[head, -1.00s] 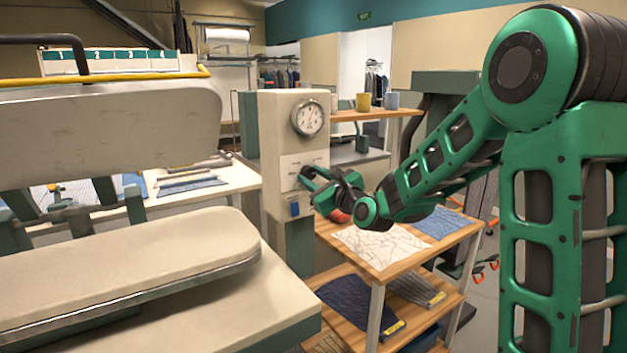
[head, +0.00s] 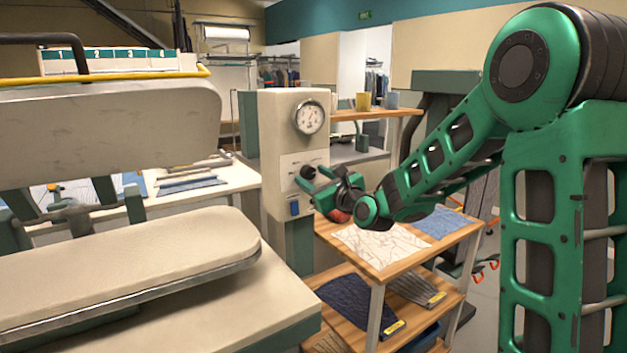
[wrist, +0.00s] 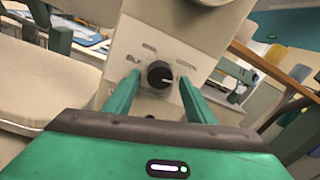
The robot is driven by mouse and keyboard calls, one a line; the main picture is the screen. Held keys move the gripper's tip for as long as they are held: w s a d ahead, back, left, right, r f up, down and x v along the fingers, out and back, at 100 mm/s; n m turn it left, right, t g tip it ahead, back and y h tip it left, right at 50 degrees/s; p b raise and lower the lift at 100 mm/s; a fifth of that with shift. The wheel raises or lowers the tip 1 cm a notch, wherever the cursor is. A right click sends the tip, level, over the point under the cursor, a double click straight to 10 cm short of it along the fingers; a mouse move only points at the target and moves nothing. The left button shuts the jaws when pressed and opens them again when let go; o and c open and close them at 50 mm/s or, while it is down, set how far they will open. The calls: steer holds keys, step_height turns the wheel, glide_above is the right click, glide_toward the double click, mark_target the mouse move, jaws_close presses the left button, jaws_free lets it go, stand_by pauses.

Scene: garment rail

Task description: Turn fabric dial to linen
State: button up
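The fabric dial (head: 307,172) is a round black knob on the pale front of the control column (head: 280,130). In the wrist view the dial (wrist: 160,75) shows whole, with a light mark on its face toward the right. Small printed labels stand around it on the panel, too blurred to read. My gripper (head: 319,182) is open and empty, just in front of and to the right of the dial in the head view. In the wrist view its two green fingers stand apart on either side of the dial, with no visible contact.
A round gauge (head: 309,117) is above the dial and a blue switch (head: 294,208) below it. The press with its padded board (head: 120,270) fills the left. A wooden shelf cart (head: 375,268) with folded fabrics stands below my arm.

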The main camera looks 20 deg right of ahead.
steer(key=shift+s+d+r, duration=0.1)
steer(key=shift+s, duration=0.45)
steer(key=v, duration=0.9)
steer(key=shift+s, duration=0.25)
steer(key=shift+f, duration=0.2)
